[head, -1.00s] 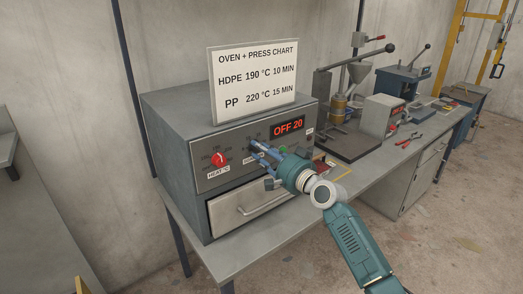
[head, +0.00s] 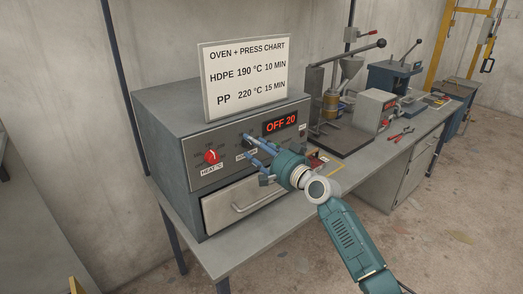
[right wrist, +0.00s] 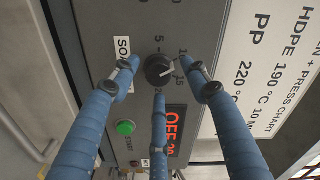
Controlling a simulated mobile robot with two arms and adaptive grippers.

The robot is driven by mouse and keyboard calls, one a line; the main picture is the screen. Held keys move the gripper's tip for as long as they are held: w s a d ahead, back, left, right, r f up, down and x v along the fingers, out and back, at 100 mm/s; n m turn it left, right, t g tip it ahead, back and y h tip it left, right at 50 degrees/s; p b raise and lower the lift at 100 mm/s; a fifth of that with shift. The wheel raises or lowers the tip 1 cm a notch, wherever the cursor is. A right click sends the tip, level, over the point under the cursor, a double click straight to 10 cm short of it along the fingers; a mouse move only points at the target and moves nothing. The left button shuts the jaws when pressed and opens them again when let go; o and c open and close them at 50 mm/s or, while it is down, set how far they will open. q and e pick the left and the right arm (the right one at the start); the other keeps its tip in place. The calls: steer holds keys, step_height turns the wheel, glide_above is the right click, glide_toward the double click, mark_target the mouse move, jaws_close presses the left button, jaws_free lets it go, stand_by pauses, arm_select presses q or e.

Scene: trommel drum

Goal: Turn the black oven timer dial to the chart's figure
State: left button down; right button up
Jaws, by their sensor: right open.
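The black timer dial (right wrist: 158,70) is on the grey oven's front panel, with a white pointer line facing right in the right wrist view, towards the 10 and 15 marks. My right gripper (right wrist: 158,76) is open, its three blue fingers spread around the dial with gaps visible. In the head view the right gripper (head: 247,140) reaches the panel and mostly hides the dial. The white chart (head: 245,78) stands on the oven and reads HDPE 190 °C 10 MIN and PP 220 °C 15 MIN. The red display (head: 281,122) reads OFF 20. My left gripper is not in view.
A red heat dial (head: 211,156) is left of the gripper on the panel. A green button (right wrist: 125,128) is near the fingers. The oven drawer (head: 250,203) is below. A press (head: 330,110) and tools stand farther right on the bench.

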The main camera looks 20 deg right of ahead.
steer(key=v, duration=1.2)
steer(key=shift+w, duration=0.15)
